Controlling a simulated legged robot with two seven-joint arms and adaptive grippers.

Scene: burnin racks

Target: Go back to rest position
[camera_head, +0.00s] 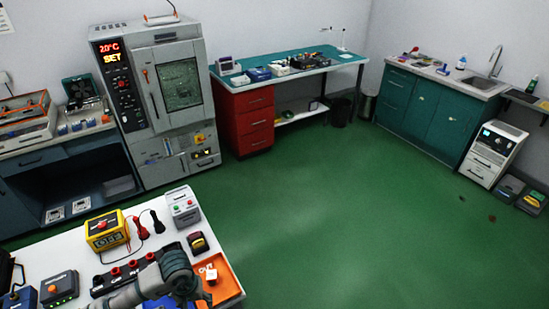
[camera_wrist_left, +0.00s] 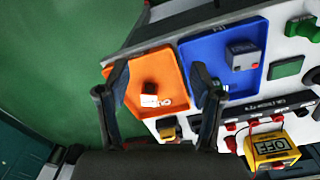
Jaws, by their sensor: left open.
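My left gripper (camera_wrist_left: 160,78) is open and empty in the left wrist view. Its two dark fingers stand apart over the orange tray and the blue tray. In the head view my left arm comes in at the bottom left, and the gripper (camera_head: 186,290) is over the white table (camera_head: 70,264); its fingers are hard to make out there. The orange tray (camera_wrist_left: 171,73) holds a small white block (camera_wrist_left: 149,100) with an orange part. The blue tray (camera_wrist_left: 222,40) holds a grey block (camera_wrist_left: 243,56). My right gripper is in neither view.
A yellow meter (camera_head: 105,232), a grey box (camera_head: 183,207) and a dark strip with red sockets (camera_head: 118,275) stand near my left arm. A tall oven (camera_head: 160,100) and a red-drawer bench (camera_head: 250,118) are behind.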

